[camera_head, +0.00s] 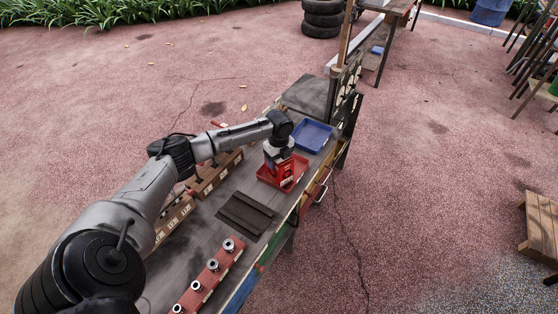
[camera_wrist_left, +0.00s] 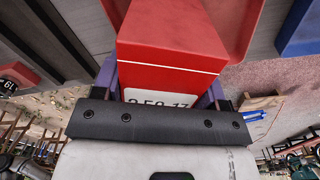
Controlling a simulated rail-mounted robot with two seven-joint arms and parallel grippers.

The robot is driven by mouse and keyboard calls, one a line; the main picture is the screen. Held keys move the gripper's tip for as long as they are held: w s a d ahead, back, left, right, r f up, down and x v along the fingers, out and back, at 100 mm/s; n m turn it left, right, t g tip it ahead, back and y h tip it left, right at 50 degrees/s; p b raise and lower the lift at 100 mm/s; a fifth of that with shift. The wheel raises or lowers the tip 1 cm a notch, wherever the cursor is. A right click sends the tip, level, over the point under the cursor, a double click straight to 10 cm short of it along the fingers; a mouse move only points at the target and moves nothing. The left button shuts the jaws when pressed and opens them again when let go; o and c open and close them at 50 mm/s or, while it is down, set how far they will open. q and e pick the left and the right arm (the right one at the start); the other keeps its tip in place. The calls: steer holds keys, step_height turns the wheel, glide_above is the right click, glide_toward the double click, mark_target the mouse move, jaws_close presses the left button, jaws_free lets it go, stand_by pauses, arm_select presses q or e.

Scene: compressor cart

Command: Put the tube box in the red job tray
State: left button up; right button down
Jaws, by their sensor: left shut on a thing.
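The tube box is a red box with a white label; it fills the upper middle of the left wrist view (camera_wrist_left: 170,52) and shows small in the head view (camera_head: 279,173). My left gripper (camera_head: 278,160) is shut on it, with a finger on either side in the wrist view (camera_wrist_left: 160,88). The red job tray (camera_head: 299,166) lies on the cart top directly around and under the box in the head view; its red wall also shows behind the box in the wrist view (camera_wrist_left: 240,20). I cannot tell whether the box touches the tray floor. My right gripper is not in view.
A blue tray (camera_head: 313,135) stands just beyond the red one. A dark mat (camera_head: 245,215) lies nearer, then a red block with several metal sockets (camera_head: 211,266). Wooden boxes (camera_head: 217,173) line the left side. A dark upright rack (camera_head: 345,90) rises at the far end.

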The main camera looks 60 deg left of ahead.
arm_select(q)
steer(key=shift+w, duration=0.1)
steer(key=o, duration=1.2)
